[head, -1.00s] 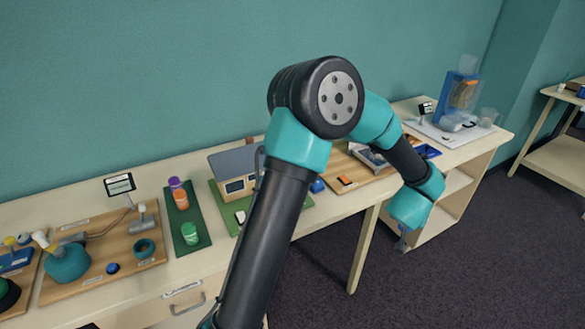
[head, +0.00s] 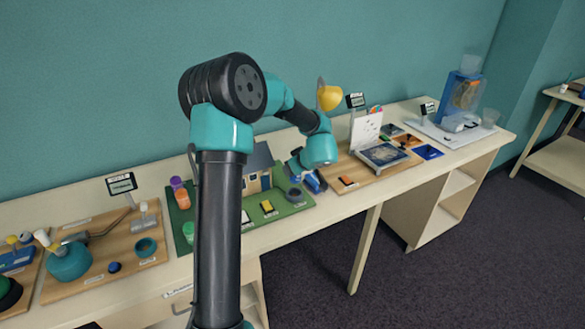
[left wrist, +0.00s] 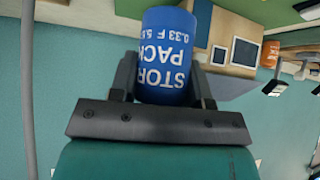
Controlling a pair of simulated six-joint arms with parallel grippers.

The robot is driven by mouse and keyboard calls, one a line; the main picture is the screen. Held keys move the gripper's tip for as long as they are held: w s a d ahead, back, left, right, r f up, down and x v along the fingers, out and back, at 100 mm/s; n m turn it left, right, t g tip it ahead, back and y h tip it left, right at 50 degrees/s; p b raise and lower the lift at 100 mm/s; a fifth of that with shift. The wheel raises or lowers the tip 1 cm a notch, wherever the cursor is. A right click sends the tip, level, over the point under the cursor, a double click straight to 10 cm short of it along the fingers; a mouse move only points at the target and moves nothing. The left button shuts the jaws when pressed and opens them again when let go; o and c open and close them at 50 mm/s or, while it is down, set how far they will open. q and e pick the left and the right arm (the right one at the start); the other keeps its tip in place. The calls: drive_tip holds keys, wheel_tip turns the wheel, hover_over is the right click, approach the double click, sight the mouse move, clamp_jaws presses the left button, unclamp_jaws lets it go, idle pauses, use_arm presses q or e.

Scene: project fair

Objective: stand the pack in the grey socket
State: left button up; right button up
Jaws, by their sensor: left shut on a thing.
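The pack (left wrist: 166,50) is a blue cylinder with white lettering that reads in part "PACK" and "0.33 F". In the left wrist view it sits between the two fingers of my left gripper (left wrist: 164,82), which is shut on it. In the head view the pack (head: 312,183) shows as a bit of blue by my left gripper (head: 303,172), over the right end of the green board. A round dark grey piece, which looks like the socket (head: 294,195), is just below it. I cannot tell whether pack and socket touch. My right gripper is not in view.
The green board (head: 285,209) carries a model house (head: 257,170) and a yellow block (head: 267,207). To its right is a wooden board (head: 345,162) with a yellow lamp (head: 328,96) and a panel. My left arm hides part of the table.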

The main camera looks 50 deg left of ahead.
sight(293, 181)
use_arm(q)
drive_tip(key=shift+s+a, duration=0.1)
drive_tip(key=shift+a, duration=0.05)
drive_tip(key=shift+f, duration=0.15)
drive_tip(key=shift+f, duration=2.75)
drive_tip(key=shift+f, duration=0.55)
drive_tip(key=o, duration=0.7)
drive_tip(key=shift+o, duration=0.2)
drive_tip(key=shift+d, duration=0.2)
drive_tip(key=v, duration=1)
drive_tip(key=shift+d+r, duration=0.25)
drive_tip(key=shift+r, duration=0.05)
